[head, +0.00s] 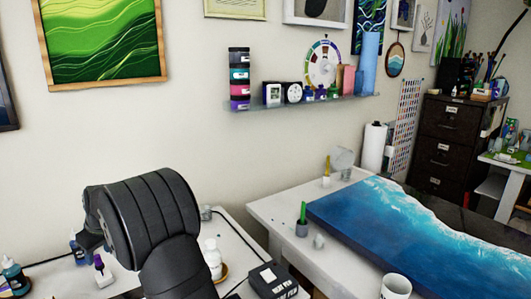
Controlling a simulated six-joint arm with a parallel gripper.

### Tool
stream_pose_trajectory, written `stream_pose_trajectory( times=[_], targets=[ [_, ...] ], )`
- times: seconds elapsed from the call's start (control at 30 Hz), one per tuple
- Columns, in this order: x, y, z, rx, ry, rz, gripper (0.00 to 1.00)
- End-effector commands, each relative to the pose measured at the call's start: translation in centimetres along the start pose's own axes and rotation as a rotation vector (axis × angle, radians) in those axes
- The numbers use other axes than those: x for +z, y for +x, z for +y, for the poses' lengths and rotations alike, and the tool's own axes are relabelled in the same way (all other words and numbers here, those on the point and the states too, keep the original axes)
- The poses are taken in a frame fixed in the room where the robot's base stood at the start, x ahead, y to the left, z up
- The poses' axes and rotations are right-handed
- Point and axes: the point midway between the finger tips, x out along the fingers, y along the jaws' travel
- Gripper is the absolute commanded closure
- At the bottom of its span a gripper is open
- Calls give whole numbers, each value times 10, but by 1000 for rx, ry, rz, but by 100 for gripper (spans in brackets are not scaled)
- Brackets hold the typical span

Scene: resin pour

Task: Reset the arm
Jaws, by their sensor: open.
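My own dark, ribbed arm (150,225) rises at the lower left of the head view, in front of the white table. My gripper does not show; the bulky arm link covers whatever lies behind it. No object can be seen held.
The white left table (238,237) carries dropper bottles (15,276), a white bottle (212,259) and a black box (272,281). On the right table, a blue wave-patterned resin panel (375,225) lies near a white mug (396,287) and a green-handled tool in a cup (302,227).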

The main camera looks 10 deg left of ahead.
Motion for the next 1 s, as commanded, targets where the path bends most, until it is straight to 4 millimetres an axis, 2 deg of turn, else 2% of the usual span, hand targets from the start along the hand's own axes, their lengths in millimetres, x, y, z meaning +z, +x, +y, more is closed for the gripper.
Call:
stream_pose_trajectory(
  times=[0.03,0.27,0.5,1.0],
  targets=[
    [1,12,0,-2,0,-4,55],
    [2,59,0,-2,0,-3,55],
    [-15,13,3,2,1,2,55],
    [31,-61,56,2,4,1,55]
  ],
)
